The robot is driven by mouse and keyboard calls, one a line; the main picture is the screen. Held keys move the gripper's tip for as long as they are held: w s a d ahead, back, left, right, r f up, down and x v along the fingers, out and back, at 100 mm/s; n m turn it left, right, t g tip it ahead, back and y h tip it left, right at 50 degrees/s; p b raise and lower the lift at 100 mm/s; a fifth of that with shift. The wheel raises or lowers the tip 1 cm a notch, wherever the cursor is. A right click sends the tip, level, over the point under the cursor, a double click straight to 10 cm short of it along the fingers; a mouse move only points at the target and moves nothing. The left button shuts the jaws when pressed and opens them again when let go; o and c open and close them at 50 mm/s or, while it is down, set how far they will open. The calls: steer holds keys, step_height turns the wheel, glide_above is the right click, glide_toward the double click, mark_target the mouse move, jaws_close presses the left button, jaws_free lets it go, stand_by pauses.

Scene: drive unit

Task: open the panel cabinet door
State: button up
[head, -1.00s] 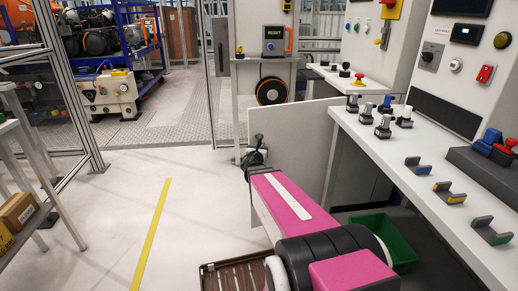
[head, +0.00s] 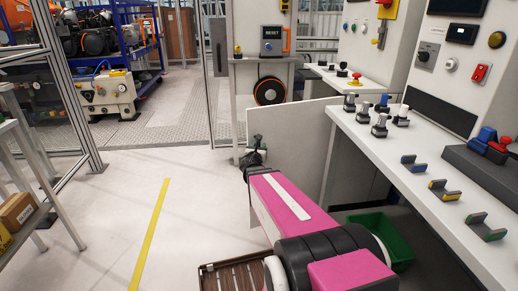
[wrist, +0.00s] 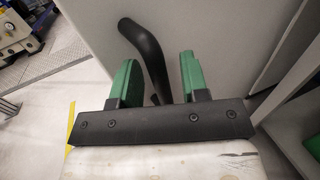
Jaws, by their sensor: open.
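The panel cabinet door is a plain grey panel (head: 295,135) under the workbench, seen beyond my arm in the head view. It also fills much of the wrist view (wrist: 235,35). Its black curved handle (wrist: 148,48) stands out from the panel in the wrist view. My gripper (wrist: 160,80) has green fingers and is open, with the handle's lower part showing between them, nearer the left finger. I cannot tell whether a finger touches it. In the head view my gripper (head: 252,158) is small and dark at the panel's left edge.
A white workbench (head: 405,175) with switches and coloured brackets runs along the right. A green bin (head: 395,245) sits beneath it. A shelf with a cardboard box (head: 17,211) stands at the left. The floor (head: 110,205) between, crossed by a yellow line, is clear.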

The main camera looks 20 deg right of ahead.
steer(key=v, duration=1)
steer(key=shift+s, duration=0.25)
steer(key=shift+f, duration=0.1)
steer(key=s+d+f+m+g+h, duration=0.1)
steer(key=s+d+f+m+g, duration=0.3)
steer(key=m, duration=0.5)
steer(key=s+d+f+m+g, duration=0.15)
steer(key=f+m+g, duration=0.35)
steer(key=m, duration=0.5)
steer(key=s+a+f+m+g+y, duration=0.4)
steer(key=s+a+m+g+y, duration=0.2)
steer(key=a+m+y, duration=0.3)
steer(key=shift+s+a+f+m+g, duration=0.35)
steer(key=shift+s+a+m+g, duration=0.1)
steer(key=shift+a+m, duration=0.65)
steer(key=shift+d, duration=0.1)
